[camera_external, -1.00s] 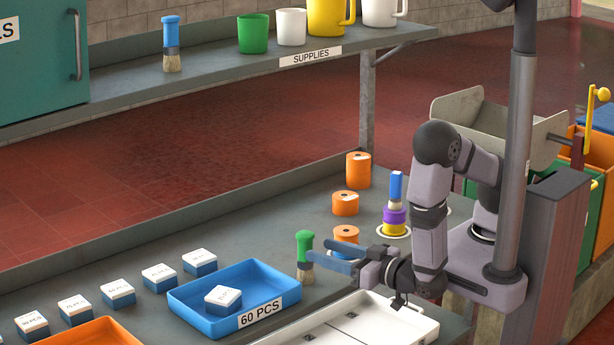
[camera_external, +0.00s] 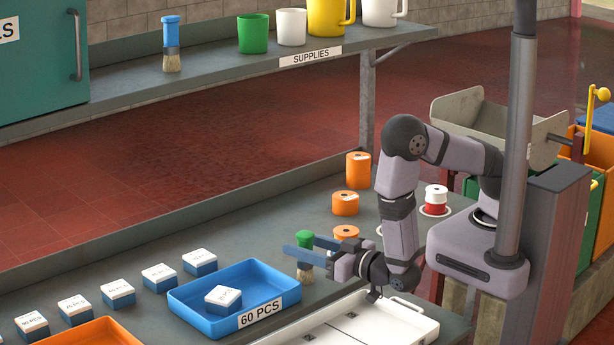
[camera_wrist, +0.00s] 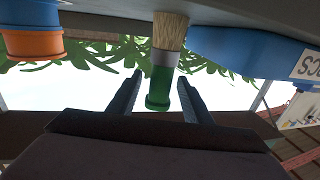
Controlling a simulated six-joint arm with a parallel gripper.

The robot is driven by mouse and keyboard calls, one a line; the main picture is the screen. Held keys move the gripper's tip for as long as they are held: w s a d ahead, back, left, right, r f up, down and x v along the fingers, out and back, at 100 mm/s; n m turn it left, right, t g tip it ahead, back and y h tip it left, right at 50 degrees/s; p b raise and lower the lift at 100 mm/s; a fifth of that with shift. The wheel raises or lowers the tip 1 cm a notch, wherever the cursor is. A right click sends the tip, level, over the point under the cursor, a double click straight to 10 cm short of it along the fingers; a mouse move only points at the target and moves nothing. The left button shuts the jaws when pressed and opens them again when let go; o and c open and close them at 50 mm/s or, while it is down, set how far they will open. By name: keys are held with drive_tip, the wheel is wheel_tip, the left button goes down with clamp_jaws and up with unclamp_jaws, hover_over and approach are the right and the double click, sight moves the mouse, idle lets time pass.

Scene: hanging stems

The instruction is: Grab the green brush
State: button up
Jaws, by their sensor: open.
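The green brush (camera_external: 304,238) stands upright on the grey bench, bristles down, just right of the blue tray. My gripper (camera_external: 300,243) is open and level at its handle, with one blue finger crossing in front of the brush and hiding its middle. The wrist view is upside down. There the brush's green handle (camera_wrist: 160,88) shows between the two fingers of my gripper (camera_wrist: 160,76), nearer the right one. Whether a finger touches it, I cannot tell.
The blue tray (camera_external: 182,302) labelled 60 PCS is close on the left. An orange spool (camera_external: 345,232) stands behind my gripper, with more orange spools farther back. A white tray (camera_external: 410,313) lies in front. A blue brush (camera_external: 170,40) stands on the shelf.

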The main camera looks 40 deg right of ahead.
clamp_jaws()
drive_tip(key=shift+r, duration=0.15)
drive_tip(key=shift+r+b, duration=0.6)
drive_tip(key=shift+r, duration=4.25)
